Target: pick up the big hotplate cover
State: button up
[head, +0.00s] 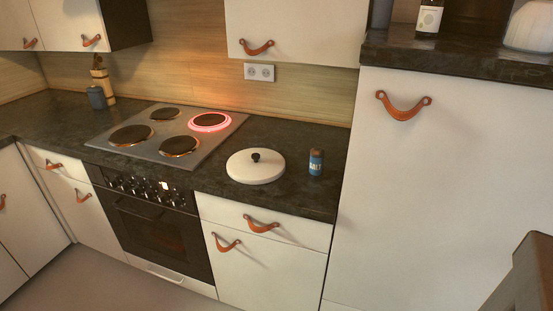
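The big hotplate cover (256,170) is a round, cream-white disc with a small black knob (255,157) on top. It lies flat on the dark countertop, to the right of the hob (170,135). The cover appears whole, with nothing on it but its knob. My gripper is not in the head view. A brownish shape stands at the lower right edge, and I cannot tell what it is.
The back right hotplate (209,122) has a glowing red ring. A blue salt container (316,162) stands right of the cover. A tall white cabinet (440,190) rises at the right. Dark counter (300,195) is bare in front of the container. An oven (150,225) sits below the hob.

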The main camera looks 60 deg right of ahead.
aim_at(251, 166)
jog(key=u, duration=0.6)
jog(key=k, duration=0.15)
jog(key=z, duration=2.4)
jog(key=k, duration=0.65)
jog(key=u, duration=0.4)
jog(key=i, duration=0.4)
jog(key=z, duration=0.1)
